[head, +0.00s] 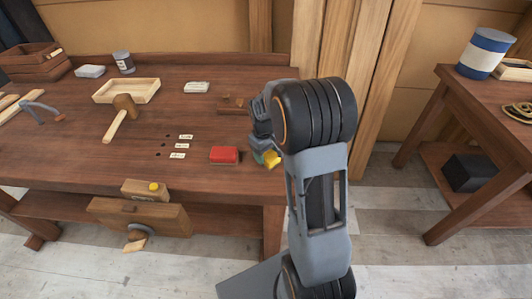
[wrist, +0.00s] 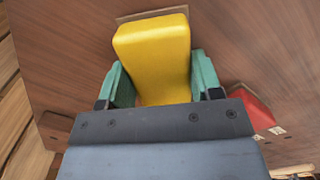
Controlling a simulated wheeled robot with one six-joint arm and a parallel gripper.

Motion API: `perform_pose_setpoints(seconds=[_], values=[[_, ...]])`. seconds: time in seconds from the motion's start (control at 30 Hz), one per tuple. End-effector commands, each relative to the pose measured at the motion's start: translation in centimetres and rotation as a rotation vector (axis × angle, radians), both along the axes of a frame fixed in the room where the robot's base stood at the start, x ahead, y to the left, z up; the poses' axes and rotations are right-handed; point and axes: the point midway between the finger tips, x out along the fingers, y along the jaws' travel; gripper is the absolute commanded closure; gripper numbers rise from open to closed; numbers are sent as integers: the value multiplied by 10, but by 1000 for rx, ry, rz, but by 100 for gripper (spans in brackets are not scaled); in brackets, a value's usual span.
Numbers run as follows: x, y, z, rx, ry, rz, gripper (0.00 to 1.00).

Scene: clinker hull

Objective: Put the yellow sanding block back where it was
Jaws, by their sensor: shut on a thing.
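The yellow sanding block (wrist: 152,50) is between the green finger pads of my gripper (wrist: 162,80), which is shut on it. In the head view only a small part of the yellow block (head: 272,159) shows past my wrist, over the right end of the workbench (head: 215,180). In the wrist view the block's far end lies in front of a light brown edge or outline (wrist: 130,17) on the brown bench top. I cannot tell whether the block touches the bench. Most of my gripper is hidden behind my wrist in the head view.
A red block (head: 224,155) lies just left of my gripper. Small white labels (head: 180,146) with dark spots, a mallet (head: 122,115), a shallow wooden tray (head: 127,91) and a white block (head: 197,88) lie further left and back. A vise (head: 140,215) hangs at the front edge.

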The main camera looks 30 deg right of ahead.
Motion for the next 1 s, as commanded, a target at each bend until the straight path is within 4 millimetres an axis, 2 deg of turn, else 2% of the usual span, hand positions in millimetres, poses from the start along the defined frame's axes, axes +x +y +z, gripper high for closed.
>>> perform_pose_setpoints(seconds=[0.23,0.27,0.5,0.77,0.87,1.0], values=[[0,0,-3,0,0,0,79],[0,0,-3,0,0,0,40],[0,0,-2,0,0,0,17],[0,0,-1,0,0,0,15],[1,0,5,0,-2,0,15],[3,1,26,-2,-6,0,15]])
